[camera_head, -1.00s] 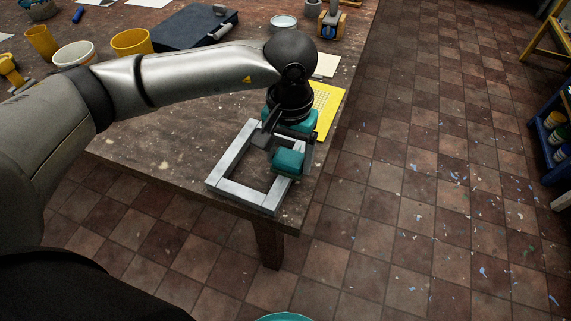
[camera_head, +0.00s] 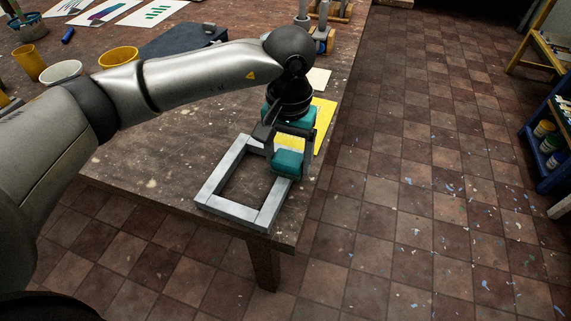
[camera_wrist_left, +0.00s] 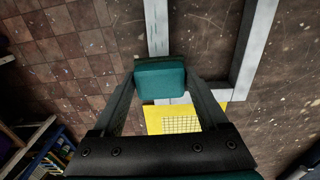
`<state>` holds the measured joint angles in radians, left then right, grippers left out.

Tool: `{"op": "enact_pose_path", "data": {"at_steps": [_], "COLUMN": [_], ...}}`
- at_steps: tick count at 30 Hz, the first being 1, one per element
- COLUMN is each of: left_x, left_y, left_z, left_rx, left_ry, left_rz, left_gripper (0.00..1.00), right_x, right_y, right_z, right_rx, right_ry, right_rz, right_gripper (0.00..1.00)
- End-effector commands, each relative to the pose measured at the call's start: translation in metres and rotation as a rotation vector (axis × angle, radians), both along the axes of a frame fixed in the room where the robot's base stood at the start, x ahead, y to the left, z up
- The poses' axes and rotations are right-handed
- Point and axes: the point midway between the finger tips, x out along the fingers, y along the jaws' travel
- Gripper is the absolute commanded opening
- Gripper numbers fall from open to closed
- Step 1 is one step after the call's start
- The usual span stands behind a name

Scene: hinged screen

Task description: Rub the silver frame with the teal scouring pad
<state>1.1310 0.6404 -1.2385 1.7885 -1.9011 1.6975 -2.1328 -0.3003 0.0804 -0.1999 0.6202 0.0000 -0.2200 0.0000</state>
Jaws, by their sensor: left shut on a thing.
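The silver frame (camera_head: 230,208) lies flat on the wooden table near its front right corner; part of it also shows in the left wrist view (camera_wrist_left: 243,62). My left gripper (camera_head: 287,150) points down and is shut on the teal scouring pad (camera_head: 287,163), which also shows between the fingers in the left wrist view (camera_wrist_left: 160,80). The pad is at the frame's right bar, toward its far end, and covers part of that bar. I cannot tell whether pad and bar touch. My right gripper is in neither view.
A yellow gridded sheet (camera_head: 323,118) lies just behind the gripper. Yellow cups (camera_head: 118,57), a white bowl (camera_head: 62,74) and a dark case (camera_head: 180,42) stand farther back on the table (camera_head: 140,158). Right of the table is open tiled floor, with a blue shelf (camera_head: 545,150) beyond.

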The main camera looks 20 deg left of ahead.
Motion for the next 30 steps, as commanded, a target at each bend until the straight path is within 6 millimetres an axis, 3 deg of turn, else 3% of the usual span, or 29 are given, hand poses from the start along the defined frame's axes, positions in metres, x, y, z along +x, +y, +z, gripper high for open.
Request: {"op": "enact_pose_path", "data": {"at_steps": [11,21,30], "left_x": [0.001,0.023,0.032], "left_y": [0.0,-0.002,-0.003], "left_z": [-0.001,-0.003,-0.002], "left_rx": [0.002,0.002,0.001], "left_ry": [0.001,0.001,0.001], "left_rz": [0.001,0.002,0.0], "left_gripper": [0.32,0.32,0.32], "right_x": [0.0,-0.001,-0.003], "right_y": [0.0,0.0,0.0], "right_z": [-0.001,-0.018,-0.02], "right_rx": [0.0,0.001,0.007], "right_ry": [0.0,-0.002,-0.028], "right_rz": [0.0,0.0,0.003], "right_gripper": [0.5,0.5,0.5]}}
